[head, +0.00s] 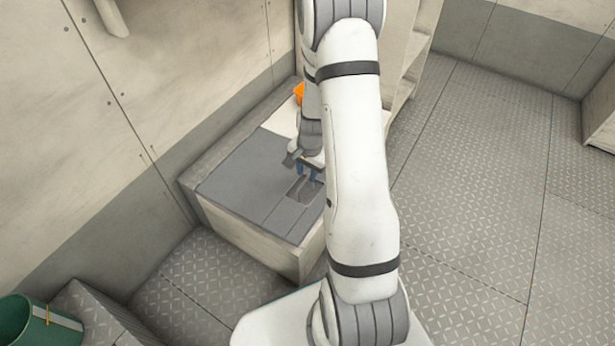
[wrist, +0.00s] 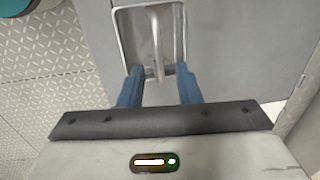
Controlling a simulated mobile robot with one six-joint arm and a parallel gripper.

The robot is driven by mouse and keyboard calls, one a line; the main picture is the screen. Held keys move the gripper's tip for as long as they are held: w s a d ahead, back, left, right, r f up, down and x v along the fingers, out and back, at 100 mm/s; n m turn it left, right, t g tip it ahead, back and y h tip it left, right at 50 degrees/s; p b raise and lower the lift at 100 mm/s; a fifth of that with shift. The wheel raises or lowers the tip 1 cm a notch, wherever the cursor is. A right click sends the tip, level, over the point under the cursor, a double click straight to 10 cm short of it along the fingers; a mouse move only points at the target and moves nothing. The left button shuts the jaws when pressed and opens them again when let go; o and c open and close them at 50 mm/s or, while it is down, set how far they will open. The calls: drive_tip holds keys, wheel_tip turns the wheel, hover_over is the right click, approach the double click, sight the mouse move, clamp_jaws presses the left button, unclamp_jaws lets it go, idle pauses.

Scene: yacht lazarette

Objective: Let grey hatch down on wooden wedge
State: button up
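The grey hatch (head: 240,180) lies in the top of a pale locker, left of my arm in the head view, and looks flat. A recess with a thin pull bar (wrist: 157,45) is set in it; the hatch's grey face also fills much of the wrist view (wrist: 235,45). My gripper (head: 306,174) is over the recess, pointing down. Its two blue fingers (wrist: 159,72) are apart, one on each side of the bar's line, with gaps to it; I cannot tell their height above it. I see no wooden wedge in either view.
A small orange object (head: 299,92) is at the locker's far end, partly behind my arm. A green bin (head: 30,322) stands at the lower left. Open shelving (head: 412,60) rises behind my arm. The patterned floor (head: 480,180) to the right is clear.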

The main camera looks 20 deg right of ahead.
drive_tip(key=shift+f, duration=0.75)
drive_tip(key=shift+w, duration=0.1)
clamp_jaws()
drive_tip(key=shift+r, duration=0.1)
